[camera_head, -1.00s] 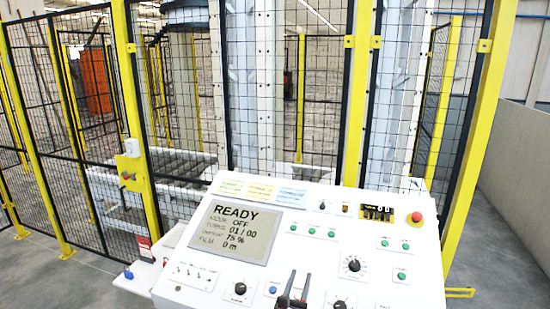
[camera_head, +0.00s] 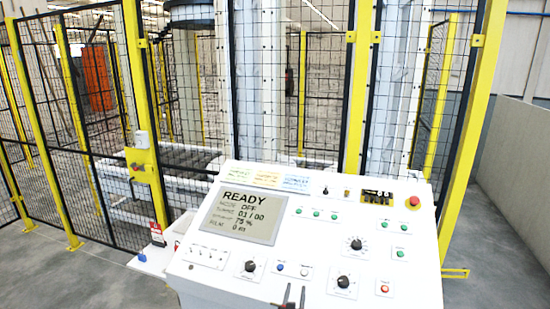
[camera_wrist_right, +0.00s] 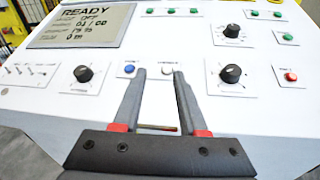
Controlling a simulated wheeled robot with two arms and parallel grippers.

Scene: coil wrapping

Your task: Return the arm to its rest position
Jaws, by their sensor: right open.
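My right gripper (camera_head: 293,292) shows at the bottom edge of the head view, in front of the lower edge of the white control panel (camera_head: 330,225). In the right wrist view the two dark fingers of the right gripper (camera_wrist_right: 157,75) are apart with nothing between them. They point toward a blue button (camera_wrist_right: 129,69) and a white button (camera_wrist_right: 167,71) on the panel. The panel's screen (camera_head: 241,216) reads READY, with 01 / 00, 75 % and 0 m below. My left gripper is in neither view.
Behind the panel stands a yellow-framed black mesh fence (camera_head: 80,120) with rollers (camera_head: 185,157) inside it. A red emergency button (camera_head: 415,201) sits at the panel's upper right. Grey floor (camera_head: 60,270) is clear at the left. A low grey wall (camera_head: 512,155) stands at the right.

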